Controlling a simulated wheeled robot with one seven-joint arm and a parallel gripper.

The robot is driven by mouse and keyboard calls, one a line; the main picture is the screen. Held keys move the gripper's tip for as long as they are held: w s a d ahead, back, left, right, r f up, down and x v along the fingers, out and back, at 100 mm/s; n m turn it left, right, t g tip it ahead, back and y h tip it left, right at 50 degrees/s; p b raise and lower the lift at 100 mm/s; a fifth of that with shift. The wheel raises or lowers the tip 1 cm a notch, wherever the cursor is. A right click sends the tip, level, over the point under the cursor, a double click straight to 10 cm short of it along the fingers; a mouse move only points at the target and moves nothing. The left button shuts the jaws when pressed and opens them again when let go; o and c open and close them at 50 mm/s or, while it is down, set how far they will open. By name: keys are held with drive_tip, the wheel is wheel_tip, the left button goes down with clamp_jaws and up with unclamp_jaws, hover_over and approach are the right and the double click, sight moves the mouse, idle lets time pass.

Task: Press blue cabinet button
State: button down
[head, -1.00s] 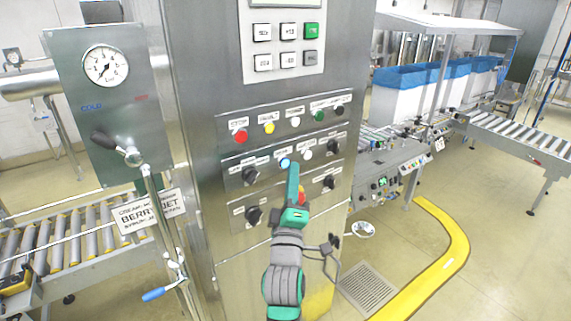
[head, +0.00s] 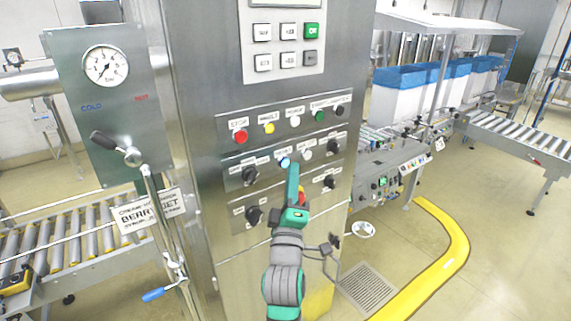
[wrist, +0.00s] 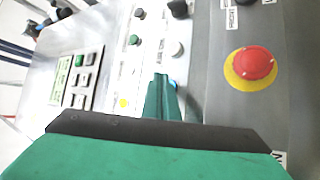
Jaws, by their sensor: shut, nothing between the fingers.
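The blue button (head: 285,162) is lit on the middle row of the steel cabinet (head: 232,145), between a black knob and a white button. My gripper (head: 292,170) has its green fingers shut and empty, with the tips just below the blue button in the head view. In the wrist view my shut fingers (wrist: 163,84) point at the panel, and a bit of the blue button (wrist: 174,83) shows beside the tips, mostly hidden. Whether the tips touch it I cannot tell.
A red button (head: 241,137), a yellow button (head: 269,128) and a white button (head: 306,155) sit close by. Black knobs (head: 250,175) stick out around them. A red emergency stop (wrist: 252,66) on yellow shows in the wrist view. A gauge panel (head: 100,105) stands left.

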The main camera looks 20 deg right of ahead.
drive_tip(key=shift+w, duration=0.1)
drive_tip(key=shift+w+a, duration=0.1)
drive_tip(key=shift+w, duration=0.2)
drive_tip(key=shift+w+a, duration=0.15)
drive_tip(key=shift+w, duration=0.2)
idle(0.9)
drive_tip(key=shift+s, duration=0.1)
drive_tip(key=shift+s+d, duration=0.25)
drive_tip(key=shift+s, duration=0.4)
drive_tip(key=shift+s, duration=0.1)
drive_tip(key=s, duration=0.1)
drive_tip(key=s+d, duration=0.1)
drive_tip(key=s, duration=0.2)
drive_tip(key=shift+s+d, duration=0.25)
drive_tip(key=shift+d, duration=0.1)
idle(0.5)
